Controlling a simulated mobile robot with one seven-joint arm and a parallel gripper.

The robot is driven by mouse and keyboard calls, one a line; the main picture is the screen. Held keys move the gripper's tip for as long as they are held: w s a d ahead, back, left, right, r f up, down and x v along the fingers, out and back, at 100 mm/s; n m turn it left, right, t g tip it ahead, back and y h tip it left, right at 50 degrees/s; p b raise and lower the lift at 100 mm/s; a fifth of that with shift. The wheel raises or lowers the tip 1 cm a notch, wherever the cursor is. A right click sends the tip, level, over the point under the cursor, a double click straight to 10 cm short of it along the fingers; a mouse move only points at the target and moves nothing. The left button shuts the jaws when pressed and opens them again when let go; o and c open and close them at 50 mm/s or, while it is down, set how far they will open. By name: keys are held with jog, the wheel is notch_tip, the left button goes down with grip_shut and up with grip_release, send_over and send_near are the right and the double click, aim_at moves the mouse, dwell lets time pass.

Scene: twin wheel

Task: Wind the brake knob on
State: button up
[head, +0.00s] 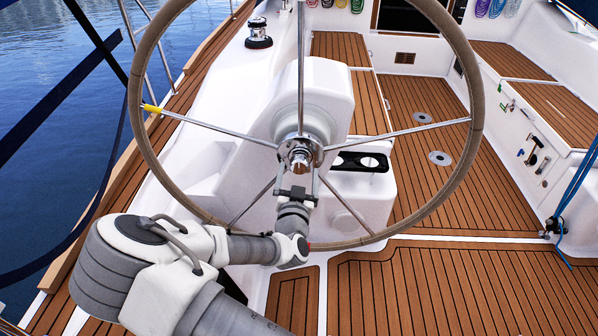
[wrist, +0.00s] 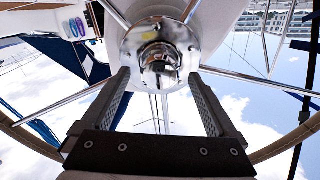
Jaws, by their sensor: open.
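The brake knob (head: 300,157) is a shiny chrome piece at the centre of the large steering wheel (head: 136,95). It also shows in the wrist view (wrist: 160,66), in the middle of the round chrome hub plate. My gripper (head: 299,178) is just below and in front of the hub. In the wrist view my gripper (wrist: 160,76) is open, with one finger on each side of the knob's line. There is a clear gap between each finger and the knob. Whether the fingertips reach as deep as the knob, I cannot tell.
Thin metal spokes (head: 400,134) run from the hub to the rim, with a yellow mark on the left one. A white pedestal (head: 325,92) stands behind the wheel. A black cup holder (head: 360,162) is to its right.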

jog(key=shift+w, duration=1.2)
jog(key=c, duration=1.4)
